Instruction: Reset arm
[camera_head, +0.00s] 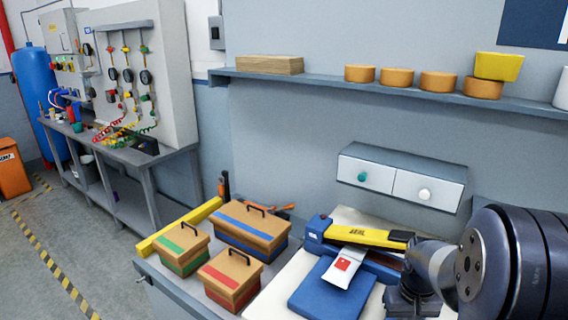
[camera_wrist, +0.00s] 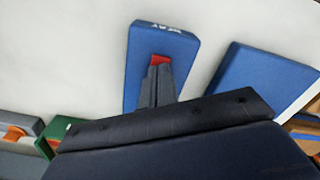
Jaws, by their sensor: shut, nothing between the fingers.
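My gripper (camera_head: 404,302) shows at the bottom right of the head view, below my arm's wrist and partly cut off by the frame edge. In the wrist view its two dark fingers (camera_wrist: 157,82) are together, with nothing held between them. Beyond the fingertips lies a blue block (camera_wrist: 165,40) with a red patch (camera_wrist: 159,60) on it; I cannot tell whether the fingers touch it. In the head view the gripper is at the right of a flat blue pad (camera_head: 325,292) and a blue device with a yellow lever (camera_head: 362,234).
Brown boxes with green (camera_head: 181,248), blue (camera_head: 243,231) and red (camera_head: 230,280) bands stand left on the bench. A silver piece with a red mark (camera_head: 343,266) lies over the pad. Drawers (camera_head: 400,180) and a shelf (camera_head: 330,84) are on the wall behind.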

